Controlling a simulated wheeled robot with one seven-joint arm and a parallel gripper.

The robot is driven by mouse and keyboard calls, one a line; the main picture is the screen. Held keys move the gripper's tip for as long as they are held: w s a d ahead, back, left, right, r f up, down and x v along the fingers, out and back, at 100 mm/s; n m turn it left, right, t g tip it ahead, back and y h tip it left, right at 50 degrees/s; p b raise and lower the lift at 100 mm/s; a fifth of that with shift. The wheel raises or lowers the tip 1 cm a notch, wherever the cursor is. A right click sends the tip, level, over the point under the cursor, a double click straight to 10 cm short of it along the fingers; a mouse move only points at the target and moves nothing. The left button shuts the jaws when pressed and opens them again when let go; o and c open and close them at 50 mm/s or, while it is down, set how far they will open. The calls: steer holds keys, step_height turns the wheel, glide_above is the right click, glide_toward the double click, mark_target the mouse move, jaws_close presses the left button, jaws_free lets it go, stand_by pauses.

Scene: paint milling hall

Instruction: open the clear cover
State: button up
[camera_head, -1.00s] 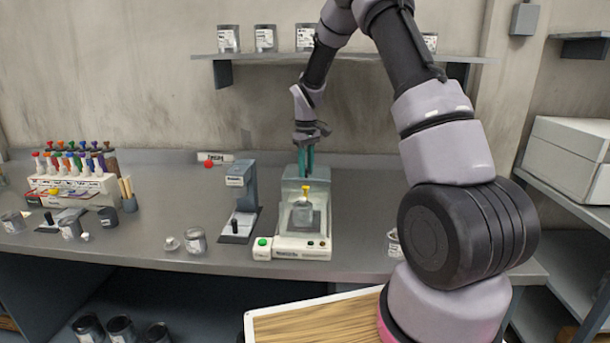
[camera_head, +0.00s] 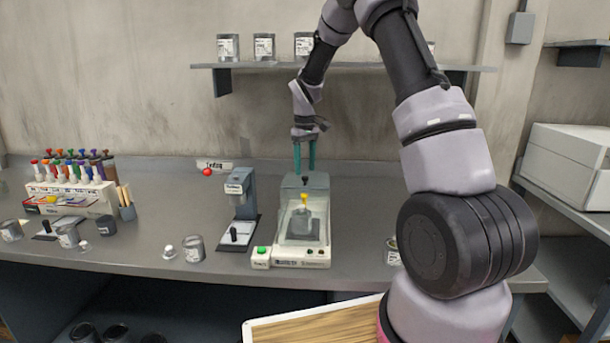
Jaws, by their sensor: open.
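The clear cover (camera_head: 317,213) is part of a pale bench machine (camera_head: 301,262) in the middle of the counter. It looks lowered, but its see-through edges are faint. The machine's grey rear housing (camera_head: 304,181) stands behind the cover. My gripper (camera_head: 304,168) points down with its two teal fingers apart and empty. Its tips are just above or behind the top of the rear housing; I cannot tell whether they touch it.
A green button (camera_head: 261,250) sits at the machine's front left. A grey stand device (camera_head: 241,205) is close on the left. A rack of coloured bottles (camera_head: 70,195) is at the far left. A shelf with cans (camera_head: 345,67) is above. The counter right of the machine is mostly clear.

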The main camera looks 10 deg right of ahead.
step_height(320, 180, up, 7)
stand_by(0.3)
steer(key=s+d+r+m+t+y, duration=0.1)
steer(key=s+d+r+m+t, duration=0.2)
steer(key=s+r, duration=1.1)
steer(key=s+r+m+t, duration=0.1)
steer(key=s+m+t, duration=0.1)
steer(key=s, duration=0.7)
steer(key=s+r+m+t+y, duration=0.1)
steer(key=s+m, duration=0.3)
steer(key=s, duration=0.6)
steer(key=shift+s+a+r+m+t, duration=0.3)
steer(key=shift+a+r+t, duration=0.15)
steer(key=shift+t, duration=0.15)
stand_by(0.6)
